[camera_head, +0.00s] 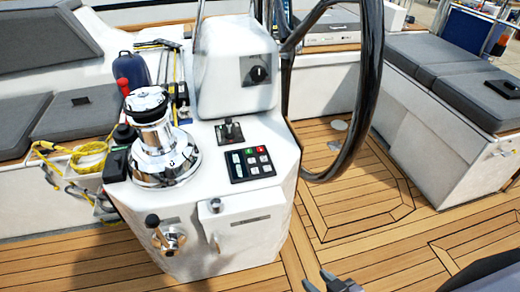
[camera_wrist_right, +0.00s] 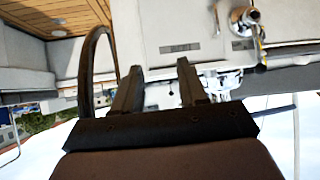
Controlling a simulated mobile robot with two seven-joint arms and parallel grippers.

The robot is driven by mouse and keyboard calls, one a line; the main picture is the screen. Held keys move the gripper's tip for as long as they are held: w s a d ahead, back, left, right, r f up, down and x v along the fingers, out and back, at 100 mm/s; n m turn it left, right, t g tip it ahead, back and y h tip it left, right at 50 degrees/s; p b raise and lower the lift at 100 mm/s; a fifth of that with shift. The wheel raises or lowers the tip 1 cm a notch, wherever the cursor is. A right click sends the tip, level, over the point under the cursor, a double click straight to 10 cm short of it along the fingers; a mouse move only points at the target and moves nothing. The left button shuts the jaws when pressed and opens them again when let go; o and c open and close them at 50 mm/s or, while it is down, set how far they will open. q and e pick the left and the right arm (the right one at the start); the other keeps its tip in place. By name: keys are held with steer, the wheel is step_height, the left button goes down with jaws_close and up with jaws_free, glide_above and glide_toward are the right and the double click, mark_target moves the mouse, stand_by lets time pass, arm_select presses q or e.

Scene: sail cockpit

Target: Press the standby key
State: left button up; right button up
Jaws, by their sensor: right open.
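The autopilot-style key panel (camera_head: 250,163) is a black rectangle on the sloping white top of the helm console (camera_head: 245,245). It has a small display at left and several small keys, one green, one red and the others pale. Their labels are too small to read, so I cannot tell which is the standby key. My right gripper (camera_head: 333,282) shows at the bottom edge of the head view, low and in front of the panel, well apart from it. In the right wrist view the right gripper (camera_wrist_right: 158,72) is open and empty, facing the console. My left gripper is not in view.
The black steering wheel (camera_head: 372,90) rises right of the panel. A chrome winch (camera_head: 165,155) stands to its left, with yellow rope (camera_head: 85,155) beside it. A lever (camera_head: 230,130) sits behind the panel. A chrome handle (camera_head: 165,235) juts from the console front. Teak floor lies open at right.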

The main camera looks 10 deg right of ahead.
jaws_close()
stand_by(1.5)
